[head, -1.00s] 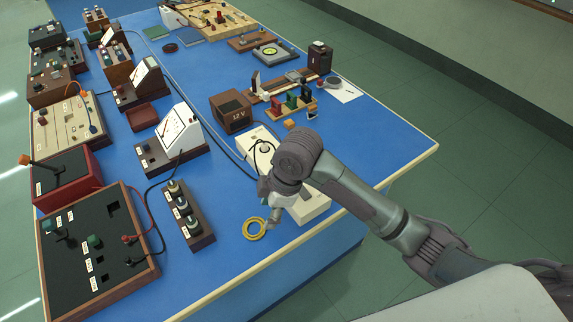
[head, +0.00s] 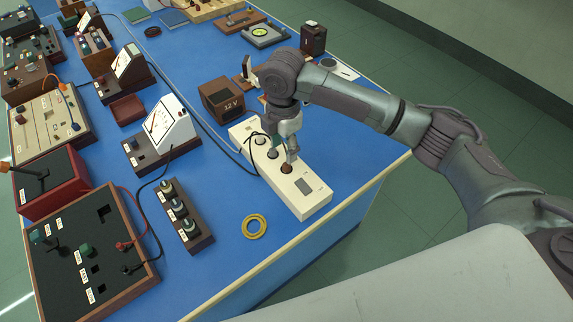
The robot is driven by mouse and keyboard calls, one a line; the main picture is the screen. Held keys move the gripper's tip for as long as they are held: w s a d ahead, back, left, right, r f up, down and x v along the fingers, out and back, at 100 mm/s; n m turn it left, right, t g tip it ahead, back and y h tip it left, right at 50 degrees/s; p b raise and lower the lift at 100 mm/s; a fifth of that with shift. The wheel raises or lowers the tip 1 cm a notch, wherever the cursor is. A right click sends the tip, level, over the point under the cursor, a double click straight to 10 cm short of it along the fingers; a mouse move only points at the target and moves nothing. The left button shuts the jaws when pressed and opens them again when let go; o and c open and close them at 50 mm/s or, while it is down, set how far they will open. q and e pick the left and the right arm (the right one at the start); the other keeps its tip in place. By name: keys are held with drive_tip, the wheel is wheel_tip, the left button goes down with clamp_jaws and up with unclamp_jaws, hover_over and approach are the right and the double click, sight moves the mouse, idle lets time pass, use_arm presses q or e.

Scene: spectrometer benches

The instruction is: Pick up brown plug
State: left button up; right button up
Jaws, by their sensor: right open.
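The brown plug (head: 287,169) is a small dark reddish-brown piece on top of a cream power strip (head: 312,199), on the near side of the blue bench. My right gripper (head: 290,158) points down right above the plug, with its open fingers close to it. I cannot tell whether the fingers touch the plug. The gripper hides part of the strip, where a black plug with a cable (head: 254,142) and pale round sockets also show. My left gripper is not in view.
A yellow ring (head: 255,226) lies on the bench left of the strip. A dark block with several terminals (head: 185,217) stands further left. A brown 12 V box (head: 222,99) stands behind the strip. The bench's pale front edge (head: 265,271) is near.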

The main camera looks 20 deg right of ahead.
sight(287, 168)
drive_tip(key=shift+f, duration=0.55)
drive_tip(key=f, duration=0.3)
drive_tip(key=f+p, duration=0.1)
drive_tip(key=shift+s+d+f, duration=0.15)
drive_tip(key=shift+d+f, duration=0.1)
drive_tip(key=shift+d, duration=0.15)
drive_tip(key=shift+f, duration=0.25)
clamp_jaws()
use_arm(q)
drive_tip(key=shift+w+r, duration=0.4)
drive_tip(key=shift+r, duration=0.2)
use_arm(e)
drive_tip(key=shift+r, duration=0.1)
